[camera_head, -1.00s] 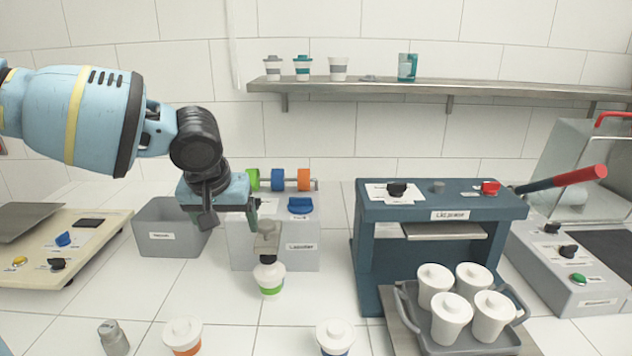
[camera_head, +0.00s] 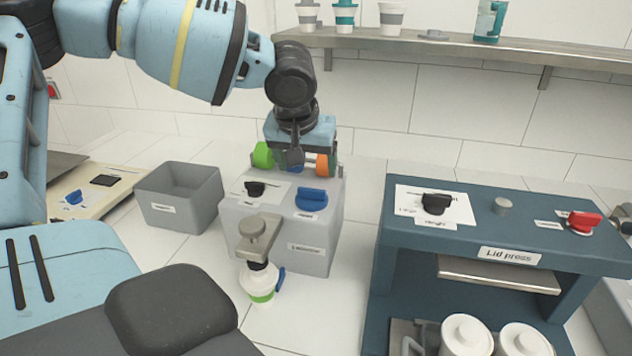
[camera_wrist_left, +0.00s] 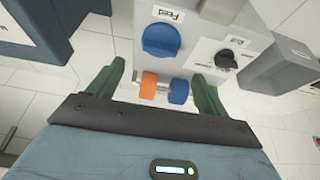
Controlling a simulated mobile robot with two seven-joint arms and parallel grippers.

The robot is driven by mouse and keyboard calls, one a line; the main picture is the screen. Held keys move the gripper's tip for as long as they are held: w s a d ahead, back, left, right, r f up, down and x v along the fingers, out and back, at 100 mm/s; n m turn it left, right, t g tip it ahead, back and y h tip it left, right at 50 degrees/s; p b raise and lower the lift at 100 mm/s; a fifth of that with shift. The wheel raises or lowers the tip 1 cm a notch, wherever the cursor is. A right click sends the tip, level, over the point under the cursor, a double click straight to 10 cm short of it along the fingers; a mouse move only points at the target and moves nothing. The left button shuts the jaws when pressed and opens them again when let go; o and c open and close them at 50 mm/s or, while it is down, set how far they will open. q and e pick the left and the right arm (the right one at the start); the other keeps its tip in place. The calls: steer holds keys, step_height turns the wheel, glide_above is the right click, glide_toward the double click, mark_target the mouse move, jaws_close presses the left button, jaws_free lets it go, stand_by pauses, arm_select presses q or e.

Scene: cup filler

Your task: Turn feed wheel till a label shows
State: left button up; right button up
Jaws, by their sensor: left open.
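The feed wheel (camera_head: 311,199) is a blue knob on top of the grey labelling machine (camera_head: 315,238). It also shows in the left wrist view (camera_wrist_left: 161,40) beside the word "Feed". My left gripper (camera_wrist_left: 157,88) is open and empty, with its green fingers on either side of the orange and blue rolls (camera_wrist_left: 163,88). In the head view my left gripper (camera_head: 300,163) hangs over the rolls, behind the wheel and apart from it. A white cup with a green band (camera_head: 260,285) stands under the machine's front head (camera_head: 258,236). A small blue piece sticks out beside the cup.
A black knob (camera_head: 255,188) sits left of the wheel. A grey bin (camera_head: 180,205) stands to the left. The dark blue lid press (camera_head: 505,230) stands to the right, with white cups at its base. A shelf (camera_head: 450,48) runs along the wall above.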

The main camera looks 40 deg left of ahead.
mark_target(311, 189)
arm_select(q)
steer(key=shift+x, duration=3.9)
steer(key=c, duration=1)
steer(key=shift+m, duration=0.3)
